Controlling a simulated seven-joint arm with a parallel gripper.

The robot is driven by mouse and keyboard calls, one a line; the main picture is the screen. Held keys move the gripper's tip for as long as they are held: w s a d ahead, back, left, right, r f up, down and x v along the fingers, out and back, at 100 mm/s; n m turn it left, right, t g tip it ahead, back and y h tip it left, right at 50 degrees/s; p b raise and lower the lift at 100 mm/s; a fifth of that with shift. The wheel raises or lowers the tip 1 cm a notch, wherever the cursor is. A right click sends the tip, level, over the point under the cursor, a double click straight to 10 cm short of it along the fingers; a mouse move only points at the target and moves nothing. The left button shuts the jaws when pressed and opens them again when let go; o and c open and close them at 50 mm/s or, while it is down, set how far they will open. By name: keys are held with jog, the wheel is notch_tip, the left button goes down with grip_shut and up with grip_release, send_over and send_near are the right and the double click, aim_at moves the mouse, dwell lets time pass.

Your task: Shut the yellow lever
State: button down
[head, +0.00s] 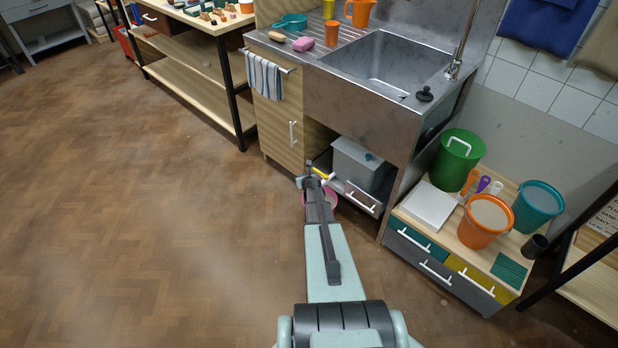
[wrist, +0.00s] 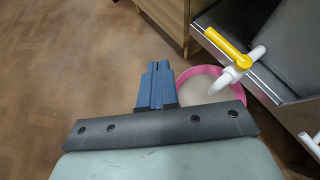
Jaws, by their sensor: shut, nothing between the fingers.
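The yellow lever (wrist: 225,46) sits on top of a white tap in the wrist view, at upper right, running slantwise from upper left down to the right. In the head view the yellow lever (head: 321,173) shows as a small strip under the sink, beside my gripper. The white spout (wrist: 226,80) points down over a pink bucket (wrist: 213,94). My gripper (wrist: 154,72) is shut and empty, left of the lever and apart from it in the wrist view. In the head view my gripper (head: 309,172) partly hides the tap and bucket.
The grey tank (head: 361,165) stands under the sink (head: 384,65), above a drawer with a white handle. A wooden cupboard door (head: 280,125) is close on the left. A low cabinet (head: 429,233) with buckets stands at right. The floor at left is clear.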

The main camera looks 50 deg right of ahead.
jog(key=shift+a+r, duration=0.4)
jog(key=shift+a, duration=0.2)
jog(key=shift+a+r, duration=0.4)
jog(key=shift+a, duration=0.2)
jog(key=s+a+n+g+y, duration=0.15)
jog(key=a+n+y, duration=0.25)
jog(key=a+n, duration=0.55)
jog(key=s+a+n+t+y, duration=0.1)
jog(key=s+a+n+y, duration=0.4)
jog(key=n, duration=0.7)
jog(key=s+a+r+n+g+h, duration=0.1)
jog(key=s+a+n+g, duration=0.7)
jog(key=s+a, duration=1.1)
jog(key=s+a+r+n+g+h, duration=0.1)
jog(key=s+a+n+g, duration=0.7)
jog(key=s+a, duration=1.1)
jog(key=shift+a+n+h, duration=0.6)
jog(key=shift+a+n, duration=0.95)
jog(key=shift+n, duration=0.8)
